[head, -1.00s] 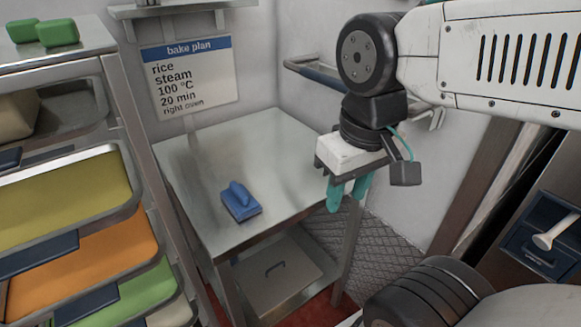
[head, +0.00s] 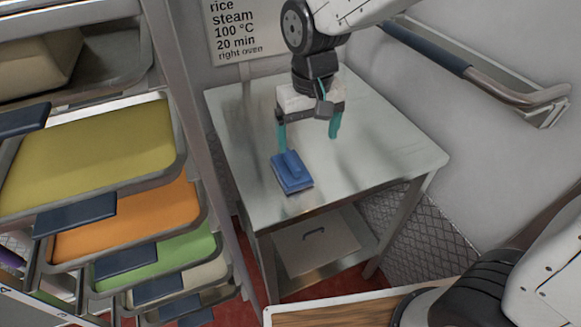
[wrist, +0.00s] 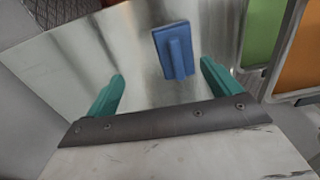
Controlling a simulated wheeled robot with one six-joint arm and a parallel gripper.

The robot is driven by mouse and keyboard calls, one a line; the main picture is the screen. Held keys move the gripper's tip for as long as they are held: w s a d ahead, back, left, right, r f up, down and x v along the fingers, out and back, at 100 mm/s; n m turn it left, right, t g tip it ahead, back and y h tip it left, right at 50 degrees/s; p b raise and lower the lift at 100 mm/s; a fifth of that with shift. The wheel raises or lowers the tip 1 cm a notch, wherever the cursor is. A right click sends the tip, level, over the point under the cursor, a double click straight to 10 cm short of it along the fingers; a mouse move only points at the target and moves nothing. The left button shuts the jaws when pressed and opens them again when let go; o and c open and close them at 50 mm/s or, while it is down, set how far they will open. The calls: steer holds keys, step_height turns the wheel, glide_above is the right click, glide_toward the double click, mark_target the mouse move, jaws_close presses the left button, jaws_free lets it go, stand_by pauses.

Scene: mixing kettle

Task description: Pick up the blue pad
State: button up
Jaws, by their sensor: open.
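The blue pad (head: 292,172) lies on the metal table (head: 390,150), near its front left edge in the head view. It has a raised grip along its top. My gripper (head: 309,141) is open and empty above the table, just behind the pad in the head view. In the wrist view the pad (wrist: 174,50) lies ahead of the two teal fingers, in line with the gap between them and closer to the right finger. The fingers are apart from the pad.
A rack with yellow (head: 85,155), orange (head: 130,222) and green (head: 157,256) trays stands to the left of the table. A wall rail (head: 470,72) runs at the right. A sign (head: 235,30) hangs behind the table. The right part of the tabletop is clear.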

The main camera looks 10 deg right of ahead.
mark_target(291, 158)
steer(key=a+f, duration=0.1)
steer(key=w+a+f, duration=0.1)
steer(key=a+f, duration=0.1)
steer(key=f, duration=0.7)
steer(key=shift+w, duration=0.25)
steer(key=c, duration=1.1)
